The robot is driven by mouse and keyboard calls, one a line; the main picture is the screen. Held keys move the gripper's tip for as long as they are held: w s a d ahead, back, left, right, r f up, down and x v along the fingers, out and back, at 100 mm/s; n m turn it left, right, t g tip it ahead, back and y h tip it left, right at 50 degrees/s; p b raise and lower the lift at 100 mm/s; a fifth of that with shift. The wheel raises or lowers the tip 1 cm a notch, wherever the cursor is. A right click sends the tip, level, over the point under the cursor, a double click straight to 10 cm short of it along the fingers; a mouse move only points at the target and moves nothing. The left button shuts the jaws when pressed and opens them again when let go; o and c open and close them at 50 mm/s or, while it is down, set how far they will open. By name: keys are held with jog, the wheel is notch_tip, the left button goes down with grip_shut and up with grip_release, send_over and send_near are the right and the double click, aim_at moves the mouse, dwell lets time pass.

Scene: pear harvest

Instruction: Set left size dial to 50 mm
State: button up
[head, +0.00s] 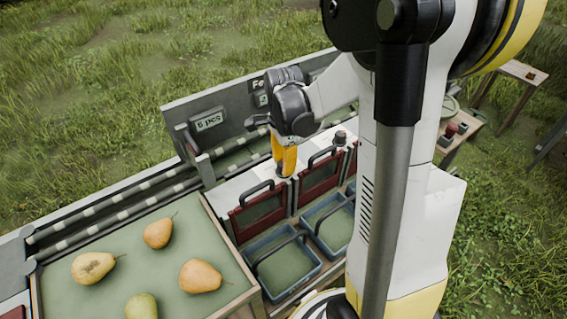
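My gripper (285,172) points down over the pale top of the sorting station, just behind the left red-framed gate (258,213). Its yellow fingers look close together. I cannot tell whether they are shut or hold something. The left size dial cannot be made out; the gripper covers the area behind the left gate. A dark round knob (341,137) stands on the top further right, behind the right red-framed gate (320,180). No 50 mm mark can be read.
Several pears lie on a green tray (130,235) at left. Blue crates (263,284) with dark handles stand in front of the gates. My arm hides the station's right part.

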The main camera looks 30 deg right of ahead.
jog(key=n, duration=0.5)
jog(key=shift+n, duration=0.4)
jog(key=n, duration=0.5)
jog(key=shift+p, duration=0.4)
jog(key=n, duration=0.6)
jog(key=shift+n, duration=0.4)
jog(key=n, duration=0.5)
jog(key=shift+n, duration=0.3)
jog(key=o, duration=1.2)
